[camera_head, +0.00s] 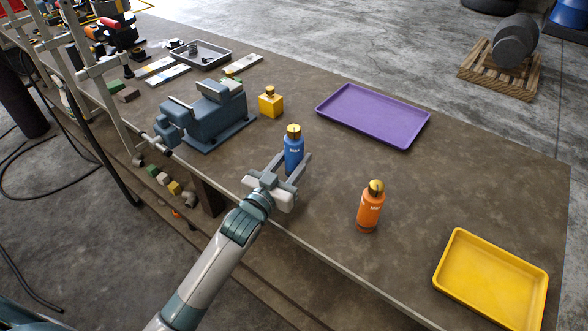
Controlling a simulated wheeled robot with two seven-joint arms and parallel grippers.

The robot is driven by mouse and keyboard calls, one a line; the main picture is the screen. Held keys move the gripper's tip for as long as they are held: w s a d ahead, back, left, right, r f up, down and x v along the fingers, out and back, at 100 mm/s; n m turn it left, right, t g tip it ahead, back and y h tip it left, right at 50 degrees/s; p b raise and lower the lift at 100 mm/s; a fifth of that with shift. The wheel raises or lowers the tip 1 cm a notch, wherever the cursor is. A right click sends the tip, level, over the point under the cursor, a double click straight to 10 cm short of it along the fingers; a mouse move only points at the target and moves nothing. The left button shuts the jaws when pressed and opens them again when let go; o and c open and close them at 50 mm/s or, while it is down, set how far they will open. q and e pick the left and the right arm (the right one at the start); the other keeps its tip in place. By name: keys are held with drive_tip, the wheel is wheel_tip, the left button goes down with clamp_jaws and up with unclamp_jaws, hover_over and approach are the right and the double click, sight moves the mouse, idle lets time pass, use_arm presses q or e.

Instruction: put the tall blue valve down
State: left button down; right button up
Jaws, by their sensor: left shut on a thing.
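The tall blue valve (293,152) is a blue bottle shape with a gold cap, upright on or just above the brown workbench (330,210). My left gripper (295,164) is shut on it, with a finger on each side. I cannot tell whether its base touches the bench. My right gripper is not in view.
An orange valve (370,207) with a gold cap stands to the right. A purple tray (373,115) and a yellow tray (491,279) are empty. A yellow block-shaped valve (271,102) and a blue-grey vise (207,115) are behind. Bench between the trays is clear.

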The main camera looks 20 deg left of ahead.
sight(289, 175)
use_arm(q)
drive_tip(key=shift+f+p, duration=0.7)
drive_tip(key=shift+f, duration=1.15)
drive_tip(key=shift+f, duration=0.15)
drive_tip(key=c, duration=1.1)
unclamp_jaws()
drive_tip(key=shift+f, duration=0.1)
